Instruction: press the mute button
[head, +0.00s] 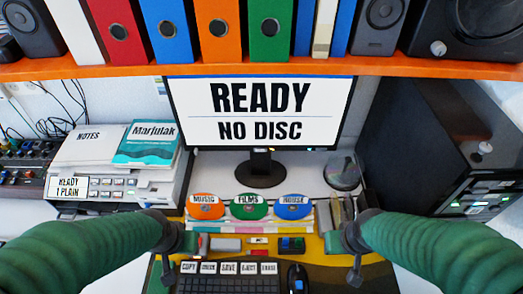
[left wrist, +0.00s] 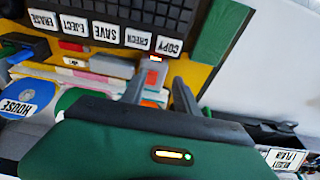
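No button labelled mute is readable in either view. A row of labelled keys, COPY, CHECK, SAVE, EJECT and ERASE, tops the black keyboard (head: 230,285); the COPY key (left wrist: 170,45) also shows in the left wrist view. The monitor (head: 258,112) reads READY, NO DISC. My left gripper (head: 168,262) hangs left of the keyboard; in the left wrist view its two fingers (left wrist: 160,85) are apart with nothing between them. My right gripper (head: 354,264) hangs right of the keyboard and mouse; its finger gap cannot be made out.
Orange, green and blue discs (head: 249,207) labelled MUSIC, FILMS and HOUSE stand behind the keyboard. A printer-like machine (head: 115,186) with buttons stands left, a dark unit (head: 440,140) with lit buttons right. An orange shelf (head: 260,66) with binders and speakers (head: 380,25) spans above.

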